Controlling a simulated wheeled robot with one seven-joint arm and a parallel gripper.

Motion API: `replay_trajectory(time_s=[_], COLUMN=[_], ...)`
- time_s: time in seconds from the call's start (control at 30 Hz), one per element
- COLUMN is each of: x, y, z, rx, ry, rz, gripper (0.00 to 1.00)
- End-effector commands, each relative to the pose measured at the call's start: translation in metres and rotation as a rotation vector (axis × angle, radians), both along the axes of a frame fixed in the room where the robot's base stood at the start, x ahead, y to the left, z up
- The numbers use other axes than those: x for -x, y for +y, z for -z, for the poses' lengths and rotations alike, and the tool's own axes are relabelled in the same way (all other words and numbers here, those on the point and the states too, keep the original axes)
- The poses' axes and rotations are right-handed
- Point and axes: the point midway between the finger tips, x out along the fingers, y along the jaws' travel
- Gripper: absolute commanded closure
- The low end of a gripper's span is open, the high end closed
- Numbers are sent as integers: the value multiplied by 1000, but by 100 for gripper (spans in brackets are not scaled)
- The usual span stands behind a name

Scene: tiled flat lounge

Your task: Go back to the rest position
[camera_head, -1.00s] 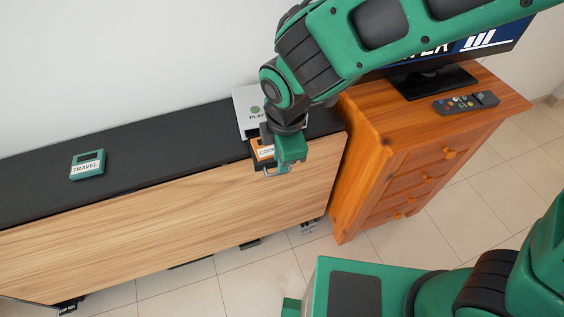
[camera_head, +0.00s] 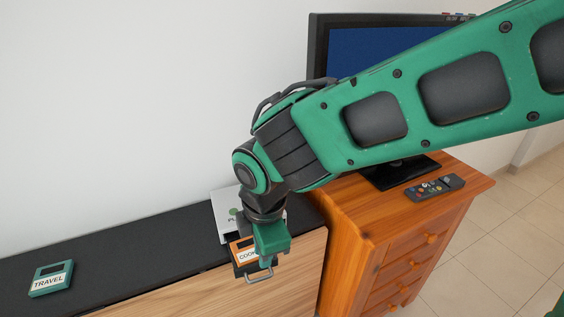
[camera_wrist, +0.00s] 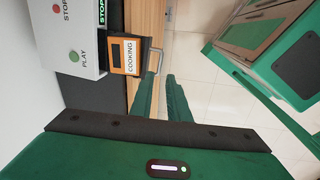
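My gripper (camera_head: 266,262) is in front of the player at the cabinet's right end, pointing down. In the wrist view its two green fingers (camera_wrist: 168,76) are close together, near a metal handle (camera_wrist: 154,60); I cannot tell whether they touch it or each other. An orange and black cassette marked COOKING (camera_head: 245,256) lies at the front of the white player (camera_head: 226,214); it also shows in the wrist view (camera_wrist: 119,55). My wrist and forearm hide part of the player. The player's PLAY and STOP buttons show in the wrist view.
A teal TRAVEL cassette (camera_head: 50,280) lies on the black cabinet top (camera_head: 130,249) at the left. A wooden drawer unit (camera_head: 372,248) at the right holds a television (camera_head: 330,49) and a remote (camera_head: 435,187). Tiled floor (camera_head: 517,237) is clear at the right.

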Motion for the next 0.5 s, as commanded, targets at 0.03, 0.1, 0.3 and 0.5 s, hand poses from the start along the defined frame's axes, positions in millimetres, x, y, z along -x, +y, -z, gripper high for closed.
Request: replay_trajectory(time_s=[0.03, 0.1, 0.3, 0.5], x=[-2, -10, -50, -67], y=[-3, -15, -102, -216], z=[-1, -3, -18, -34], rx=[0, -1, -4, -20], ry=[0, 0, 10, 31], rz=[13, 62, 415, 884], gripper=[85, 85, 85, 85])
